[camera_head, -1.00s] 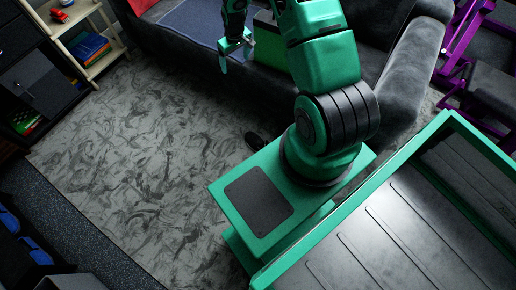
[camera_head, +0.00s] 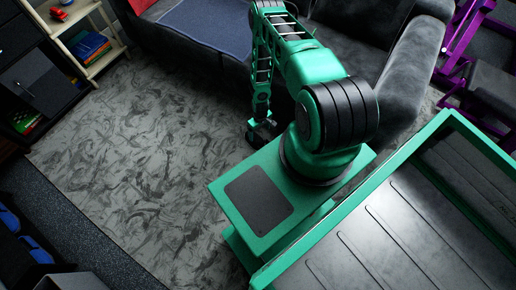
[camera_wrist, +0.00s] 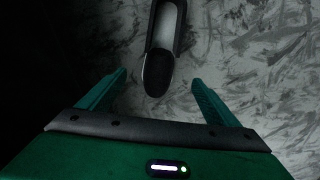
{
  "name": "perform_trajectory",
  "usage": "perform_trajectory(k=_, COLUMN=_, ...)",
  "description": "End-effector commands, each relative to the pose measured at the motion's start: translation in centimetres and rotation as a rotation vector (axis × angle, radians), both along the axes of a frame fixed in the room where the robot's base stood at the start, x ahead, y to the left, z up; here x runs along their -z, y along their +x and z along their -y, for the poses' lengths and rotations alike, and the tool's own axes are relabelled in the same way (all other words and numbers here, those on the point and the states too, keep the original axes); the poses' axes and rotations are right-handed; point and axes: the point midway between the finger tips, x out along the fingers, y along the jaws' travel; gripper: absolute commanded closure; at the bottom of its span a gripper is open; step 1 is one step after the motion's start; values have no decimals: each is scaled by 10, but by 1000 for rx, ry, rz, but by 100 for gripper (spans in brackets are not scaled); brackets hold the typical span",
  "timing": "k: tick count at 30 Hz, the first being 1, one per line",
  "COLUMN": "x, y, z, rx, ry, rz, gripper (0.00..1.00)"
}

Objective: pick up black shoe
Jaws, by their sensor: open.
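The black shoe (camera_wrist: 158,72) lies on the grey patterned rug in the wrist view, at the top middle. Its dark toe points toward my gripper, and its far end runs out of the frame. My gripper (camera_wrist: 158,88) is open, with one green finger on each side of the picture and the shoe's toe between their lines. Nothing is held. In the head view my gripper (camera_head: 262,128) hangs low beside my base, near the rug. The shoe is mostly hidden there behind my arm, and I cannot tell it apart from the gripper.
A dark sofa (camera_head: 405,55) with a blue blanket (camera_head: 210,25) stands just behind my arm. A wooden shelf (camera_head: 98,65) with books and a dark cabinet (camera_head: 38,80) stand at left. The rug (camera_head: 140,150) is clear at left. Purple gym equipment (camera_head: 470,50) is at right.

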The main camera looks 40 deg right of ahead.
Motion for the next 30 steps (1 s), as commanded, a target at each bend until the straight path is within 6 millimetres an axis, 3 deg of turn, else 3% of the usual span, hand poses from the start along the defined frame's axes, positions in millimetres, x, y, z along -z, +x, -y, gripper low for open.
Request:
perform_trajectory(k=6, x=24, y=-13, z=-3, rx=2, ry=3, rz=-6, gripper=15)
perform_trajectory(k=15, x=63, y=-13, z=-3, rx=1, ry=3, rz=-5, gripper=15)
perform_trajectory(k=23, x=76, y=-12, z=-2, rx=2, ry=2, rz=-5, gripper=15)
perform_trajectory(k=30, x=106, y=-10, z=0, rx=3, ry=2, rz=-5, gripper=15)
